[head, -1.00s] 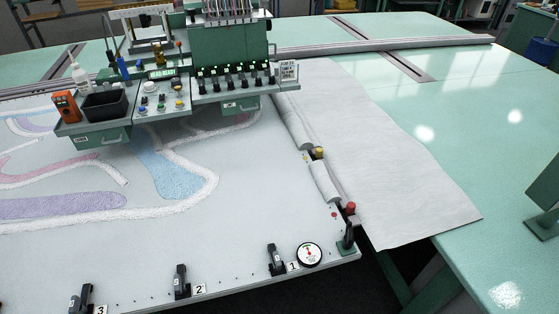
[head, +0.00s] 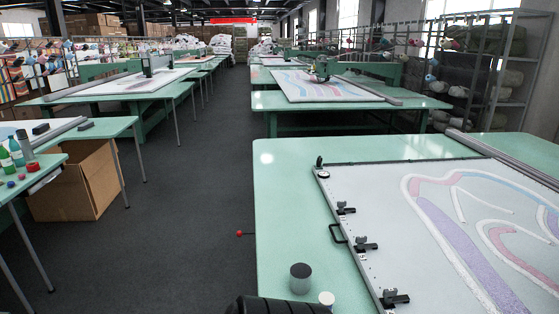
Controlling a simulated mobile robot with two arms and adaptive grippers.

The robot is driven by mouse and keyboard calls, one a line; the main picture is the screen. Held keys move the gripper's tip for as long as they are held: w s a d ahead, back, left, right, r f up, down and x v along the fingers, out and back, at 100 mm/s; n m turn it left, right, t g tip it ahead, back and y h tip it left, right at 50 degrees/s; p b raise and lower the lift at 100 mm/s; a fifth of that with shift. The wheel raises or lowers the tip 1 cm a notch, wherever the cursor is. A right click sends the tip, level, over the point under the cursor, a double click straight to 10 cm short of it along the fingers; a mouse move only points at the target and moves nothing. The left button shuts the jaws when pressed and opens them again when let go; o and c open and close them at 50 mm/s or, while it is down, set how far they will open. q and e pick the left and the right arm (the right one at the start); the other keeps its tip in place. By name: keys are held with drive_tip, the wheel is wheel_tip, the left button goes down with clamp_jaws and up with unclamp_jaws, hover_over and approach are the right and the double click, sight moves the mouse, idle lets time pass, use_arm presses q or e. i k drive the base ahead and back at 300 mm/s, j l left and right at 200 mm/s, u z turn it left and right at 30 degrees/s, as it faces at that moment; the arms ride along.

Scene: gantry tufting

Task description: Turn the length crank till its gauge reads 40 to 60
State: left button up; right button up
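A white frame (head: 370,205) with the tufted pattern lies on the green table at the right. A dark upright fitting (head: 319,161) stands beside the gauge. A red knob (head: 239,233) on a short rod sticks out from the table's left edge; I cannot tell whether it belongs to the length crank.
A grey-topped dark cylinder (head: 300,278) and a smaller white-topped one (head: 326,299) stand near the table's front edge. Black clamps (head: 346,209) line the frame. A wide dark aisle (head: 185,200) runs clear at left. A cardboard box (head: 80,185) is under the left table.

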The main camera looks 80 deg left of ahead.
sight(319, 162)
drive_tip(key=u, duration=2.45)
drive_tip(key=i+j+z, duration=0.1)
drive_tip(key=j, duration=0.35)
drive_tip(key=i+j+z, duration=0.15)
drive_tip(key=j, duration=0.35)
drive_tip(key=i+j+z, duration=0.1)
drive_tip(key=j, duration=0.35)
drive_tip(key=i+j+z, duration=0.1)
drive_tip(key=j, duration=0.4)
drive_tip(key=i+j+z, duration=0.1)
drive_tip(key=j, duration=0.45)
drive_tip(key=i+l, duration=0.05)
drive_tip(key=i, duration=0.05)
